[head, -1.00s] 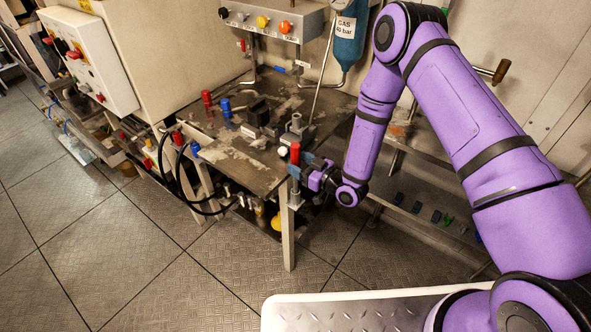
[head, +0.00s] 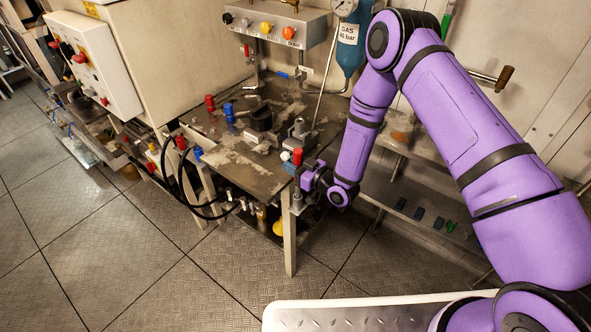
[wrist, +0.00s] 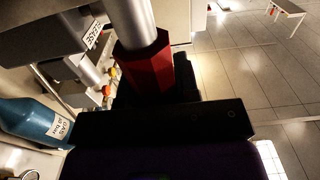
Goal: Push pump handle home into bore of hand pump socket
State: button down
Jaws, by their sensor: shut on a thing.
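The pump handle has a red six-sided grip (wrist: 144,62) and a silver rod (wrist: 135,20) in the wrist view. In the head view its red part (head: 297,157) stands upright at the table's front right corner. My gripper (head: 303,178) is shut on the handle from the right; its dark jaws (wrist: 155,95) hold the red grip in the wrist view. The hand pump (head: 298,131) looks to be the grey block on the table just behind the handle. A grey block with a RELEASE label (wrist: 97,35) shows beside the rod. The bore is hidden, so I cannot tell whether the rod is in it.
The steel table (head: 240,165) carries red and blue fittings (head: 229,112) and a dark block (head: 260,118). A blue gas bottle (head: 352,42) stands behind it. A knob panel (head: 275,24) is above. Black hoses (head: 180,190) hang at the left. Open floor lies in front.

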jog(key=shift+r, duration=0.15)
notch_tip(320, 180, up, 18)
dwell(0.7)
jog(key=c, duration=1.7)
grip_release()
notch_tip(320, 180, up, 12)
jog(key=shift+r, duration=0.2)
jog(key=w, duration=1)
jog(key=w+d, duration=0.1)
jog(key=w, duration=0.5)
